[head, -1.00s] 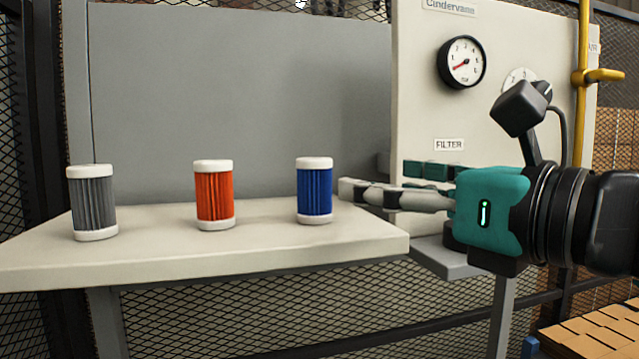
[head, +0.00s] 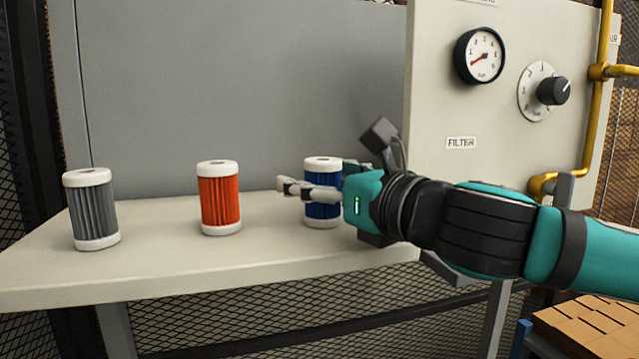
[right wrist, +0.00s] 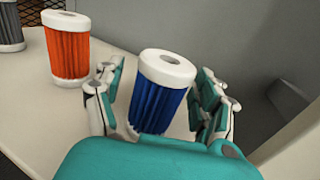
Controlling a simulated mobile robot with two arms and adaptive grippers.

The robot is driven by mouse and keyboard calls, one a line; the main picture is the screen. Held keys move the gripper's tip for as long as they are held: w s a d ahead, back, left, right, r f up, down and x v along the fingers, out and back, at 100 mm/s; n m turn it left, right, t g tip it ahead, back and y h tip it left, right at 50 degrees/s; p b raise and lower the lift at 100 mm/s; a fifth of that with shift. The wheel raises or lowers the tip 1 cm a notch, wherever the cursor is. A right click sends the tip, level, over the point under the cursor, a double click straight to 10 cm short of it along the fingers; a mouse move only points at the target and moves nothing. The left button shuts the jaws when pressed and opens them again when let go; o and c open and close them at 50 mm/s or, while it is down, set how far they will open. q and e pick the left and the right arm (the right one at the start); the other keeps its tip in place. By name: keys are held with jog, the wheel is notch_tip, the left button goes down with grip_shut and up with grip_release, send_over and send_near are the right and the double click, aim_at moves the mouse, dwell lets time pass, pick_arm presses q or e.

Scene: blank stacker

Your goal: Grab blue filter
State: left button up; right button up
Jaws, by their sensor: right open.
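The blue filter (head: 322,180) is a pleated cylinder with white end caps, standing upright at the right part of the shelf. My right gripper (head: 300,190) reaches in from the right, partly hiding the filter's middle in the head view. In the right wrist view the blue filter (right wrist: 160,100) stands between the two open fingers of the right gripper (right wrist: 155,95). A gap shows on the right side; the left finger is close to the filter, and contact cannot be told. My left gripper is not in view.
An orange filter (head: 219,198) stands left of the blue one, and a grey filter (head: 91,209) stands at the far left of the pale shelf (head: 160,260). A panel (head: 440,90) with a gauge (head: 480,56), a knob (head: 553,91) and a yellow pipe (head: 598,110) rises at right.

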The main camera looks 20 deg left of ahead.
jog(key=shift+s+d+r, duration=0.1)
jog(key=shift+s+d, duration=0.15)
jog(key=shift+c, duration=0.5)
jog(key=shift+s+d, duration=0.1)
jog(key=shift+d, duration=0.1)
jog(key=shift+c, duration=2.4)
jog(key=shift+a, duration=0.1)
jog(key=c, duration=0.8)
